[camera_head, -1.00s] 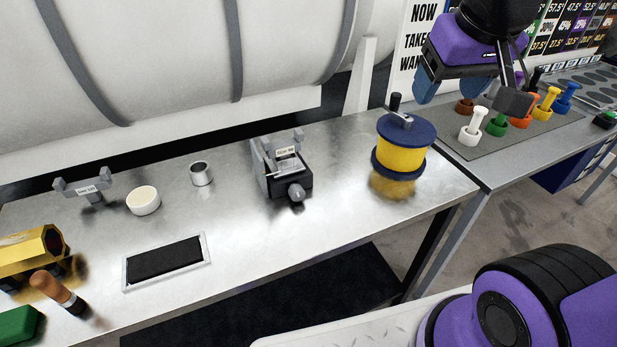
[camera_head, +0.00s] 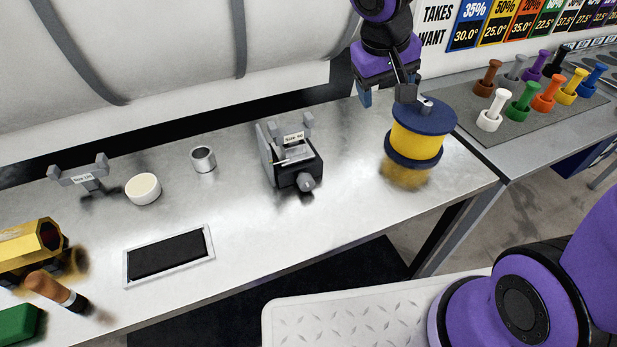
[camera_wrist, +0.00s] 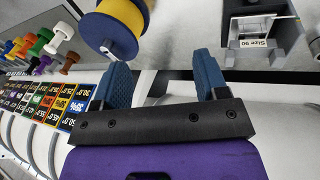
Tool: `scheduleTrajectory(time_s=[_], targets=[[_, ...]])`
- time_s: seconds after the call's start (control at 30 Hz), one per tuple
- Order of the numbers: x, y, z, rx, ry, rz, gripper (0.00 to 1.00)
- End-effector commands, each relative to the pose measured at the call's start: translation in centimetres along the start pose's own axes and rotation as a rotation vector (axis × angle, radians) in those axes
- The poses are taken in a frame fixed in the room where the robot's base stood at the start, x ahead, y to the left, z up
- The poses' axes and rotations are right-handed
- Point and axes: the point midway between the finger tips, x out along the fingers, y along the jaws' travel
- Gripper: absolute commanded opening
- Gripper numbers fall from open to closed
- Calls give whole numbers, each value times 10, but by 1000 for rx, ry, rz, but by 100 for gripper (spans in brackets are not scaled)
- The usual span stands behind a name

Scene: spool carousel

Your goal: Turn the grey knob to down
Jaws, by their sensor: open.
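The grey knob (camera_head: 306,182) sticks out from the front of a small black device (camera_head: 292,165) on the metal bench; which way it is turned is too small to tell. The device carries a grey forked bracket with a small label, and it also shows at the upper right of the wrist view (camera_wrist: 262,38), where I cannot make out the knob. My gripper (camera_head: 388,97) is open and empty, above the back of the bench, right of and behind the device, close to the spool. Its two blue fingers stand apart in the wrist view (camera_wrist: 162,70).
A yellow spool with blue flanges (camera_head: 417,138) stands right of the device. A steel cup (camera_head: 203,159), a white bowl (camera_head: 143,189) and a black framed pad (camera_head: 168,257) lie left. Bare metal lies before the knob. Coloured pegs (camera_head: 523,102) stand at the right.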

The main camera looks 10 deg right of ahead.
Motion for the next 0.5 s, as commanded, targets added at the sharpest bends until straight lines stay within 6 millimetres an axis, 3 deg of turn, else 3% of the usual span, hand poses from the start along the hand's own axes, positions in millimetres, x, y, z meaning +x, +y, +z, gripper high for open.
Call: scheduleTrajectory(time_s=[0.23,0.5], targets=[[50,-63,-22,-78,-52,-36,67],[96,-134,-27,-138,-99,-113,67]])
